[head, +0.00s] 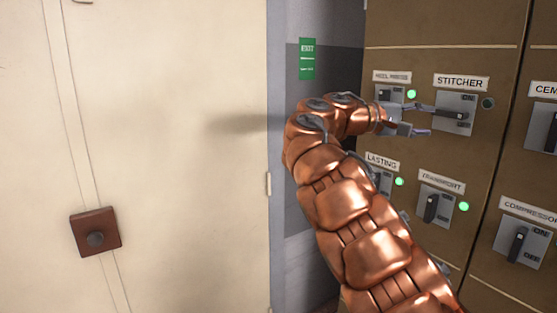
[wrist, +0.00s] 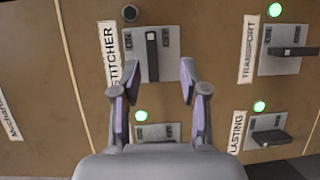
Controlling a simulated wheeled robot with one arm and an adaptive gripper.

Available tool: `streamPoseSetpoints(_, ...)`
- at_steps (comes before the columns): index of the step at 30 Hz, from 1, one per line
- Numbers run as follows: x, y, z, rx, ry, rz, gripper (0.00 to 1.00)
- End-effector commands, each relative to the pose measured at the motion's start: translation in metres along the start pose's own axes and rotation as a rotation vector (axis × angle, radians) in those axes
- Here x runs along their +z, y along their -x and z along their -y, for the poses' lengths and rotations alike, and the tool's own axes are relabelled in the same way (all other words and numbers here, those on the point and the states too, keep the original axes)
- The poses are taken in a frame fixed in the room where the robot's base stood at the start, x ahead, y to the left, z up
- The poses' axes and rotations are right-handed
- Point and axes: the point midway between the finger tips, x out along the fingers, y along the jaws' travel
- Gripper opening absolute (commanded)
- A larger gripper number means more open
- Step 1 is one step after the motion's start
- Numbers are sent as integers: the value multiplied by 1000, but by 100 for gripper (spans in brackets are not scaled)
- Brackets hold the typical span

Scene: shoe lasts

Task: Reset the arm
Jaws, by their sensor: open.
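My copper arm (head: 362,215) reaches up from the lower right towards a brown switch panel. My gripper (head: 423,119) is open and empty in front of the STITCHER switch (head: 468,114). In the wrist view the two fingertips of my gripper (wrist: 158,72) are spread wide. The dark handle of the STITCHER switch (wrist: 152,57) appears between them, with clear space on both sides. I cannot tell the exact depth gap. The handle lies sideways in the head view. The STITCHER lamp (head: 488,103) is dark.
The HEEL PRESS (head: 384,95), LASTING (head: 381,181) and TRANSPORT (head: 432,208) switches have green lamps lit. The COMPRESSOR switch (head: 519,245) is at the lower right. A cream wall (head: 170,150) with a brown button box (head: 95,232) is left. A green exit sign (head: 307,59) hangs behind.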

Motion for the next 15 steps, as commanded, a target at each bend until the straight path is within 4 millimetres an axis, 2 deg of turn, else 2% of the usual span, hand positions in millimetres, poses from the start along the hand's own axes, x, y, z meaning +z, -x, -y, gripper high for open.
streamPoseSetpoints(2,19,-7,2,-43,3,22,44)
streamPoseSetpoints(7,62,-23,25,-169,6,65,44)
streamPoseSetpoints(15,135,-31,82,-411,-11,114,44)
